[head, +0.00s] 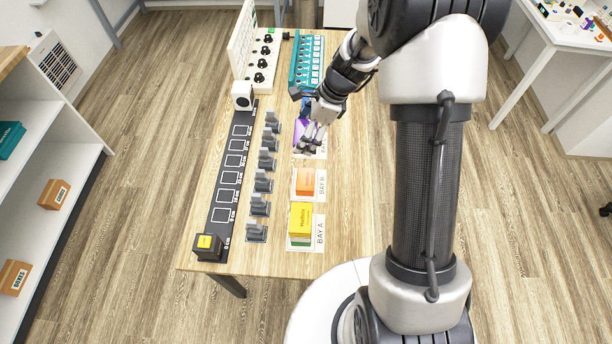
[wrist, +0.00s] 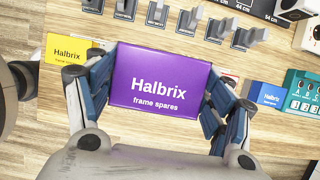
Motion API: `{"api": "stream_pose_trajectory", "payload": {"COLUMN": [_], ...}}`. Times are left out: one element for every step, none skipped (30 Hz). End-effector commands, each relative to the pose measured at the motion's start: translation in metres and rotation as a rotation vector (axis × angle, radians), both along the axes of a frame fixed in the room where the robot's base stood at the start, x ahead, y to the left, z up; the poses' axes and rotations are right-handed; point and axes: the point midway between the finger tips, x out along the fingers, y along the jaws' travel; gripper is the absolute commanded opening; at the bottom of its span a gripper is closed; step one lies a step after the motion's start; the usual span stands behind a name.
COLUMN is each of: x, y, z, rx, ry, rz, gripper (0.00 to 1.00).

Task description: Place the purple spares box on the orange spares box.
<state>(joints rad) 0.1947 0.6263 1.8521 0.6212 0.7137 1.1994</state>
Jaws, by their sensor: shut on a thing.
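The purple spares box (wrist: 160,85), lettered "Halbrix frame spares", sits between the two fingers of my gripper (wrist: 158,98) in the wrist view. It looks much larger than the yellow box there. In the head view the purple box (head: 299,131) is partly hidden behind my gripper (head: 311,143), near the far bay card. Whether it clears the table is hard to tell. The orange spares box (head: 305,182) lies on the Bay B card, nearer the robot's base than my gripper, with its top bare. I cannot see the orange box in the wrist view.
A yellow box (head: 300,217) stands at Bay A, with something green below its front edge. A blue box (wrist: 267,95) and a teal device (head: 307,62) are beyond my gripper.

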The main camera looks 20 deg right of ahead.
Motion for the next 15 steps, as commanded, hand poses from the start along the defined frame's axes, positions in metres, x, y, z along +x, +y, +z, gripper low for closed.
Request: {"api": "stream_pose_trajectory", "payload": {"x": [-0.001, -0.001, -0.001, -0.001, -0.001, -0.001, -0.001, -0.001, -0.001, -0.001, -0.002, -0.001, -0.001, -0.001, -0.001], "y": [0.000, 0.000, 0.000, 0.000, 0.000, 0.000, 0.000, 0.000, 0.000, 0.000, 0.000, 0.000, 0.000, 0.000, 0.000], "z": [-0.010, -0.016, -0.026, -0.035, -0.043, -0.055, -0.063, -0.071, -0.082, -0.090, -0.099, -0.109, -0.116, -0.123, -0.131], "rx": [0.001, 0.001, 0.001, 0.001, 0.001, 0.001, 0.000, 0.001, 0.001, 0.000, 0.000, 0.001, 0.000, 0.000, 0.001], "ry": [0.005, 0.006, 0.006, 0.007, 0.007, 0.007, 0.008, 0.007, 0.007, 0.007, 0.008, 0.006, 0.007, 0.006, 0.006], "rz": [-0.009, -0.011, -0.012, -0.011, -0.010, -0.010, -0.010, -0.008, -0.009, -0.008, -0.008, -0.007, -0.007, -0.006, -0.006], "gripper": [0.48, 0.48, 0.48, 0.48, 0.48, 0.48, 0.48, 0.48, 0.48, 0.48, 0.48, 0.48, 0.48, 0.48, 0.48]}}
